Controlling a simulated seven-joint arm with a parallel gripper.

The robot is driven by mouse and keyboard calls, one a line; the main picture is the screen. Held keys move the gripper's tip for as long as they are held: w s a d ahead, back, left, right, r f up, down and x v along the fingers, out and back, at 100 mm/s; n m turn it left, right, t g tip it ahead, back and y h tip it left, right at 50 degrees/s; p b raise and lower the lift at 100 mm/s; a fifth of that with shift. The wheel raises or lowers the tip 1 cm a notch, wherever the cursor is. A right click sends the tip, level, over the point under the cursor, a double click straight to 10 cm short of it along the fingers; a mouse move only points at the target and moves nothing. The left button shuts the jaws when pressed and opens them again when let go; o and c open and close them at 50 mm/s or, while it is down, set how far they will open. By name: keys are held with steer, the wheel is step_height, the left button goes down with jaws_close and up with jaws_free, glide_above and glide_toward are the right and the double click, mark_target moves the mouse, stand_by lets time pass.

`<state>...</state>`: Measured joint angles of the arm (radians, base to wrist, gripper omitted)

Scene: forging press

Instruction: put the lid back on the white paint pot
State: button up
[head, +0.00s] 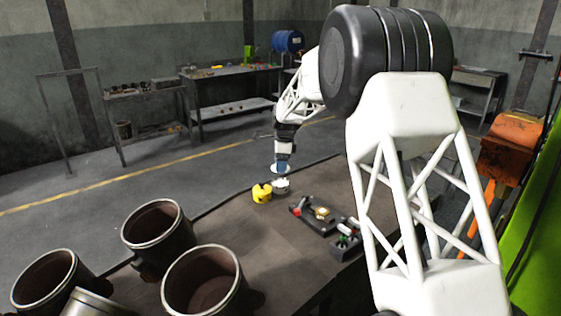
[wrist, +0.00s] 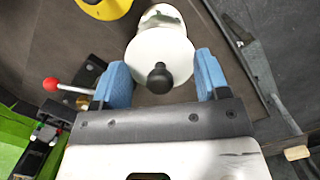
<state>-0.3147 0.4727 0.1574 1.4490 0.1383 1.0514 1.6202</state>
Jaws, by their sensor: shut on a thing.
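The white lid (wrist: 150,50) with a black knob (wrist: 160,78) is between the blue fingers of my gripper (wrist: 164,78), which is shut on it. In the head view my gripper (head: 283,165) and the lid (head: 274,169) are just above the white pot (head: 281,187). A small gap shows between lid and pot there. In the wrist view the pot (wrist: 163,12) shows beyond the lid's far edge, and the lid hides most of it. The pot stands upright on the dark table.
A yellow pot (head: 261,193) stands close to the left of the white pot. A dark fixture with a red-knobbed lever (head: 322,212) lies to the right. Several large brown cylinders (head: 205,283) are at the near left. The table (head: 262,238) between is clear.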

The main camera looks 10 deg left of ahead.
steer(key=shift+f, duration=2.7)
steer(key=shift+f, duration=0.1)
stand_by(0.9)
steer(key=c, duration=0.3)
steer(key=o, duration=0.9)
steer(key=shift+o, duration=0.2)
steer(key=shift+r, duration=0.2)
steer(key=shift+r, duration=3.3)
